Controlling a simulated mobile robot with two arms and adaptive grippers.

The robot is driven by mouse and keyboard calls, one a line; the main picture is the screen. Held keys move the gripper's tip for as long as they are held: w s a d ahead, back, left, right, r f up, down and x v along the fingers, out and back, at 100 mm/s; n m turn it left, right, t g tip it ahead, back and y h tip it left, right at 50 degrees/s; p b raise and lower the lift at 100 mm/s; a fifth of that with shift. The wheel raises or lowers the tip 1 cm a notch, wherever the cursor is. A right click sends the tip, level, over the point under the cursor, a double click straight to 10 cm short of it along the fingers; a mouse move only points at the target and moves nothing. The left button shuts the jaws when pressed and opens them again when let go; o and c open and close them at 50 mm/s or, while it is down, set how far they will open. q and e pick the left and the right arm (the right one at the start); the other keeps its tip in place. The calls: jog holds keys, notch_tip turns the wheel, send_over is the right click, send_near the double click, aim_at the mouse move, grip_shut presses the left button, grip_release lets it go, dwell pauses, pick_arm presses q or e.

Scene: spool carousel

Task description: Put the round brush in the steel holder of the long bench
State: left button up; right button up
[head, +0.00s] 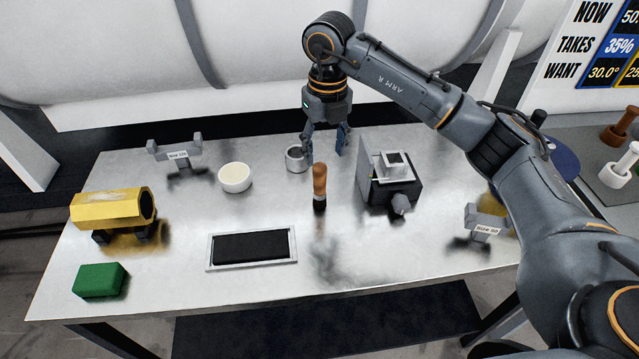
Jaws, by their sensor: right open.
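The round brush (319,188) has an orange-brown handle and a dark head. It appears upright on the long bench (385,255), handle up and dark end down. The steel holder (293,161) is a small grey cup just behind and left of the brush. My right gripper (325,151) points down from above with its fingers spread and nothing between them. In the picture it is just above the brush handle's top, with one finger partly over the holder's right side. I cannot tell the exact height gap. My left gripper is not in view.
A white bowl (235,178) stands left of the holder, and a grey boxy device (388,180) right of the brush. A framed black pad (252,248), a yellow hexagonal tube (112,207) and a green block (100,280) lie further left.

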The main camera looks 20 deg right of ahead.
aim_at(324, 166)
notch_tip(324, 166, down, 4)
jog(key=shift+a+f+p, duration=0.1)
jog(key=shift+f+p, duration=0.15)
jog(key=shift+p, duration=0.15)
jog(key=f, duration=0.1)
jog(key=f+p, duration=0.1)
jog(key=f, duration=0.1)
jog(key=f+p, duration=0.1)
jog(key=f, duration=0.1)
jog(key=shift+w+a, duration=0.15)
jog(key=shift+a, duration=0.25)
jog(key=shift+f, duration=0.15)
grip_shut()
